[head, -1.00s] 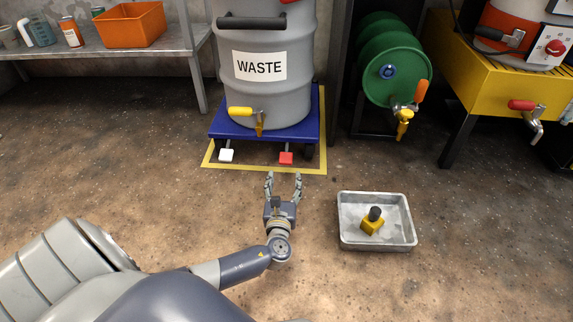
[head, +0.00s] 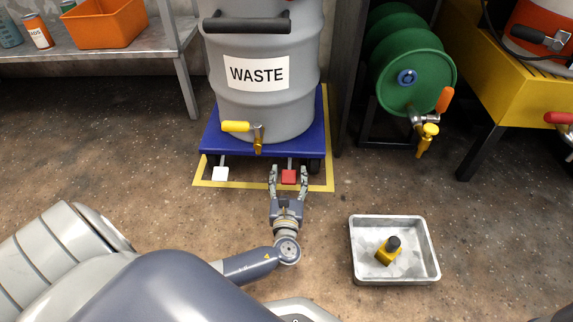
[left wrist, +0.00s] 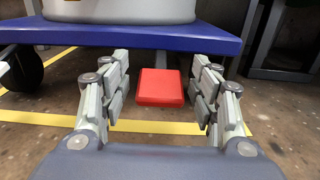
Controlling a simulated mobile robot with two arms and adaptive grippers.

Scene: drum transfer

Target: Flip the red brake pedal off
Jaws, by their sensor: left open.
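The red brake pedal (head: 289,177) sticks out from the front edge of the blue dolly (head: 213,141), right of a white pedal (head: 220,174). The dolly carries the grey WASTE drum (head: 292,113). My left gripper (head: 289,177) is open, with a finger on each side of the red pedal in the head view. In the left wrist view the red pedal (left wrist: 161,87) shows between the open fingers (left wrist: 163,100), with gaps on both sides; I cannot tell any contact. My right gripper is not in view.
Yellow floor tape (head: 327,150) frames the dolly. A green drum (head: 415,75) on a rack and a yellow stand (head: 480,90) are at right. A bench (head: 150,45) is at left.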

